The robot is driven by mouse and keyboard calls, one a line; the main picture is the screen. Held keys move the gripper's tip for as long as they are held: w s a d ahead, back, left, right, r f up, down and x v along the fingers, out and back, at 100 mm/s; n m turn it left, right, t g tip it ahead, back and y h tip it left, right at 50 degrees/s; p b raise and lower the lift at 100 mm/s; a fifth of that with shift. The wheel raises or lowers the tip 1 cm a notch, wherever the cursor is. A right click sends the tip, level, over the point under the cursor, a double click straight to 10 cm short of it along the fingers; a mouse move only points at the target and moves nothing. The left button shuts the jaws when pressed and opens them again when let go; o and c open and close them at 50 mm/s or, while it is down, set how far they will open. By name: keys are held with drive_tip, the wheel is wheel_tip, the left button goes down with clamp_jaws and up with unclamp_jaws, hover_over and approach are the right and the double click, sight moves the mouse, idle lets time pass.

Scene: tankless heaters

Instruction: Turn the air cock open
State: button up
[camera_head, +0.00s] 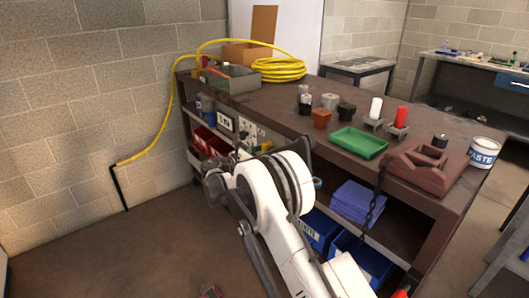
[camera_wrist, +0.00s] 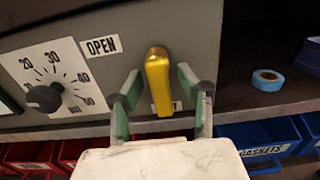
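The air cock is a yellow lever (camera_wrist: 159,82) on a grey panel (camera_wrist: 205,25) in the wrist view. It points downward, tilted only slightly. An OPEN label (camera_wrist: 101,46) is at its upper left. A second label (camera_wrist: 176,106) at its lower end is mostly hidden, with only a last letter like T showing. My gripper (camera_wrist: 158,74) is open, with one green-padded finger on each side of the lever. Gaps show between the lever and both fingers. In the head view my arm reaches to the bench's shelf side, and the lever cannot be clearly made out.
A black dial knob (camera_wrist: 43,98) is left of the lever. Blue tape (camera_wrist: 267,80) lies on the shelf at right. Red bins (camera_wrist: 28,153) and a blue GASKETS bin (camera_wrist: 262,143) sit below. The bench top (camera_head: 270,105) holds a yellow hose coil (camera_head: 279,69) and a green tray (camera_head: 358,143).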

drive_tip(key=shift+c, duration=0.4)
clamp_jaws()
drive_tip(key=shift+m, duration=0.3)
drive_tip(key=m, duration=0.2)
drive_tip(key=m+b, duration=0.1)
drive_tip(key=shift+w+a, duration=0.2)
drive_tip(key=shift+a, duration=0.05)
drive_tip(key=m, duration=0.4)
drive_tip(key=m+b, duration=0.1)
drive_tip(key=shift+w+a+r+m, duration=0.25)
drive_tip(key=shift+w+a+m, duration=0.05)
drive_tip(key=shift+m, duration=0.1)
drive_tip(key=m, duration=0.4)
drive_tip(key=shift+w+a+r, duration=0.15)
drive_tip(key=shift+r, duration=0.2)
drive_tip(key=shift+r+m, duration=0.2)
drive_tip(key=shift+m, duration=0.9)
drive_tip(key=shift+r+m, duration=0.15)
drive_tip(key=shift+m, duration=0.95)
